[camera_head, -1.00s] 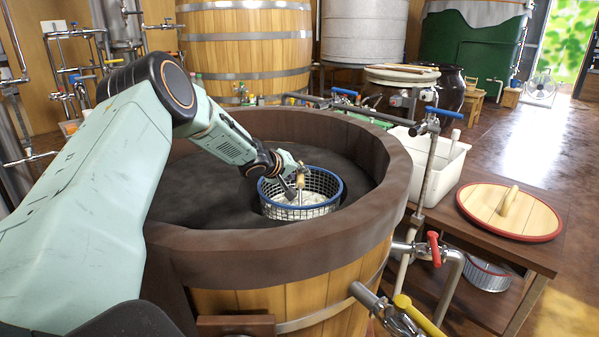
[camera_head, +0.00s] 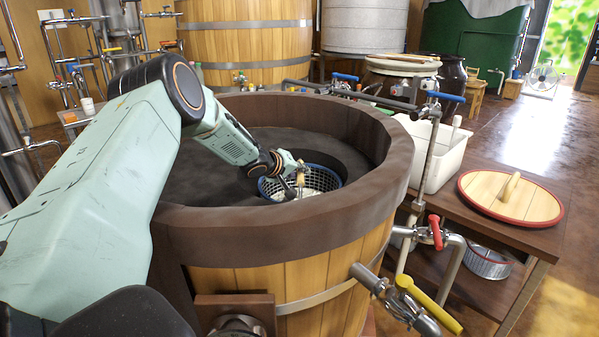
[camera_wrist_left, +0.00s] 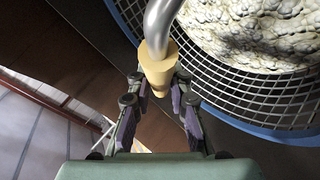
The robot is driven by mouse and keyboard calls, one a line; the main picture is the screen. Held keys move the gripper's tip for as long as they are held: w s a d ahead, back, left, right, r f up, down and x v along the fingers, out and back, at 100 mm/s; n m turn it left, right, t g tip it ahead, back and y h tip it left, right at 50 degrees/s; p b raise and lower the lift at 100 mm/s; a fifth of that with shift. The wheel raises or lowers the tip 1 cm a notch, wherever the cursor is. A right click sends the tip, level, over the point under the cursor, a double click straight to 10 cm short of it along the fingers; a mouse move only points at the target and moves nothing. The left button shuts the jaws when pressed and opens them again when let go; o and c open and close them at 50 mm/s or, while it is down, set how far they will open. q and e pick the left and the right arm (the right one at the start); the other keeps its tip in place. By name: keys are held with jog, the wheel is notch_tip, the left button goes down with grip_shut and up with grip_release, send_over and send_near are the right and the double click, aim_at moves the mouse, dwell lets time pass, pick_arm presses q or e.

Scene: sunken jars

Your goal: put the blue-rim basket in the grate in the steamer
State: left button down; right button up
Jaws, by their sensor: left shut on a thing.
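The blue-rim basket (camera_head: 273,187) is a wire mesh basket with pale lumpy contents. It sits low in the round opening of the dark grate (camera_head: 215,180), inside the wooden steamer (camera_head: 330,262). Its near side is hidden by the steamer's rim, so I cannot tell whether it rests on anything. My left gripper (camera_head: 298,182) is shut on the wooden grip of the basket's metal handle. The left wrist view shows the tan grip (camera_wrist_left: 157,66) at the fingertips, with the basket mesh (camera_wrist_left: 222,82) beyond. My right gripper is not in view.
The steamer's thick dark rim (camera_head: 250,228) surrounds the basket. Pipes with a red-handled valve (camera_head: 435,232) and a yellow-handled valve (camera_head: 430,304) stand at its right. A round wooden lid (camera_head: 511,199) lies on the right-hand table, near a white tub (camera_head: 437,150).

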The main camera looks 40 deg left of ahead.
pick_arm(q)
jog(key=shift+w+f, duration=0.1)
jog(key=shift+f, duration=0.1)
dwell(0.3)
jog(key=c, duration=1.6)
grip_release()
jog(key=shift+f, duration=0.25)
jog(key=o, duration=0.4)
jog(key=shift+s+d+r, duration=0.1)
jog(key=shift+s+r, duration=0.1)
jog(key=shift+f, duration=0.1)
jog(key=shift+w, duration=0.1)
